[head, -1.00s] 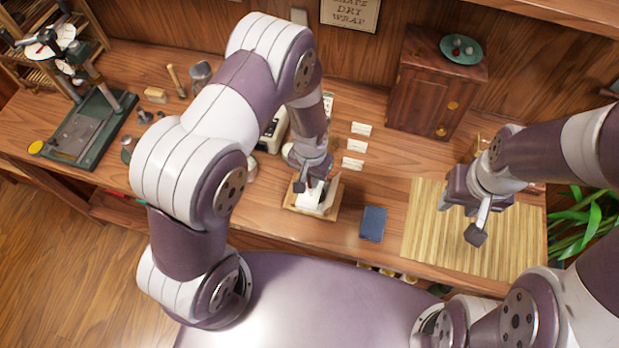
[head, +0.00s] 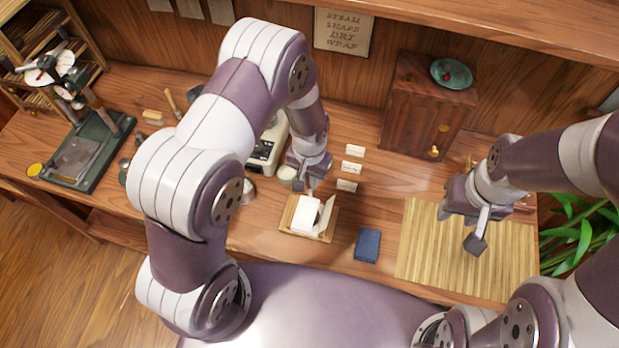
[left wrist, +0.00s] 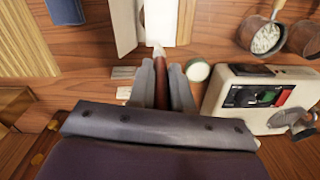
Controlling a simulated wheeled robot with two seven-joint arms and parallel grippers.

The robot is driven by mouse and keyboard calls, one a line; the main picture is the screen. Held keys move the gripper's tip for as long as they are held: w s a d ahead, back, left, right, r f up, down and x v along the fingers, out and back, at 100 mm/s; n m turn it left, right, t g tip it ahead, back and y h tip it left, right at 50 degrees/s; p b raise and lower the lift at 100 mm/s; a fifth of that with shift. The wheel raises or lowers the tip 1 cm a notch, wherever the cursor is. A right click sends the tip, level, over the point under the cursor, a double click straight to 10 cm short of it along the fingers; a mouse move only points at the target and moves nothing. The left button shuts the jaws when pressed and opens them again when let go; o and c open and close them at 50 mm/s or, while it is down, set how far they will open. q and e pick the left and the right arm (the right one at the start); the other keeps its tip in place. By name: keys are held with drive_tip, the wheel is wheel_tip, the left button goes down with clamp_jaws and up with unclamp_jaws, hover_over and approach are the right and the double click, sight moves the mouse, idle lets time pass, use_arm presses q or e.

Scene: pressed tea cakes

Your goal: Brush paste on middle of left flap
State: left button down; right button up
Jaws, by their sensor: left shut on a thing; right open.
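A white paper wrapper (head: 306,214) sits on a small wooden board (head: 323,236), with a raised flap (head: 326,212) on its right side. It also shows at the top of the left wrist view (left wrist: 160,20). My left gripper (head: 308,182) is just behind the wrapper, shut on a brush (left wrist: 166,84) with a red-brown handle and pale tip. The tip appears near the wrapper's back edge; I cannot tell if it touches. A round jar with pale contents (left wrist: 198,71) stands beside the brush. My right gripper (head: 462,225) is open and empty above the bamboo mat.
A blue booklet (head: 367,244) lies right of the board. The bamboo mat (head: 425,250) covers the right side. Small white cards (head: 352,166) stand behind. A pale machine (left wrist: 262,98) is close to the jar. A wooden cabinet (head: 425,110) stands at the back.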

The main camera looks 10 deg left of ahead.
use_arm(q)
drive_tip(key=shift+w+r+p, duration=0.25)
drive_tip(key=shift+r+p, duration=0.2)
drive_tip(key=shift+r, duration=0.15)
drive_tip(key=shift+w+r+p, duration=0.25)
drive_tip(key=shift+r+p, duration=0.15)
drive_tip(key=shift+r, duration=0.2)
drive_tip(key=shift+s+r, duration=0.2)
drive_tip(key=shift+r, duration=0.2)
drive_tip(key=shift+s, duration=0.15)
drive_tip(key=shift+w+f, duration=0.1)
drive_tip(key=shift+w, duration=0.1)
drive_tip(key=shift+s, duration=0.1)
